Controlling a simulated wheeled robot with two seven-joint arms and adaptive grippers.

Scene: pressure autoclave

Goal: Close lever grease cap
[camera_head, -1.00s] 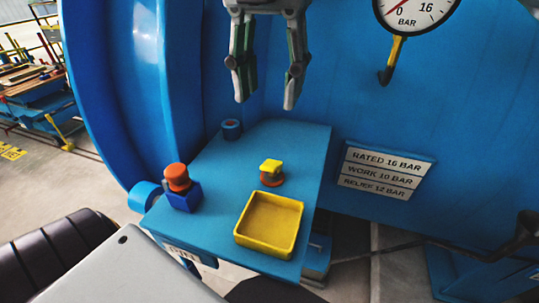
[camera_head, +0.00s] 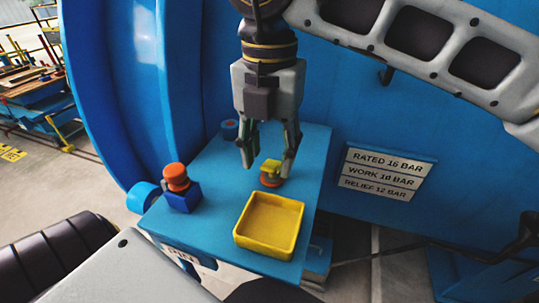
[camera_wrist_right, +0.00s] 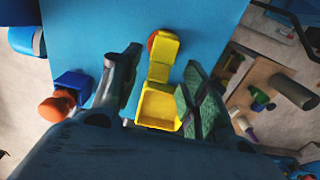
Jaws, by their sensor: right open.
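A small yellow cap (camera_head: 271,166) sits on a round orange-red base (camera_head: 270,181) on the blue shelf. I take it to be the grease cap. My right gripper (camera_head: 268,165) points down at it, open, with one finger on each side in the picture. The right finger partly overlaps the cap's edge; contact cannot be told. In the right wrist view the yellow cap (camera_wrist_right: 163,48) and the orange-red base (camera_wrist_right: 152,41) show beyond and between the open fingers (camera_wrist_right: 161,67). My left gripper is not in view.
A yellow tray (camera_head: 240,241) lies in front of the cap. An orange knob on a blue block (camera_head: 184,200) stands to the left. A small blue round fitting (camera_head: 230,128) is at the shelf's back. A rating plate (camera_head: 388,172) is on the blue wall to the right.

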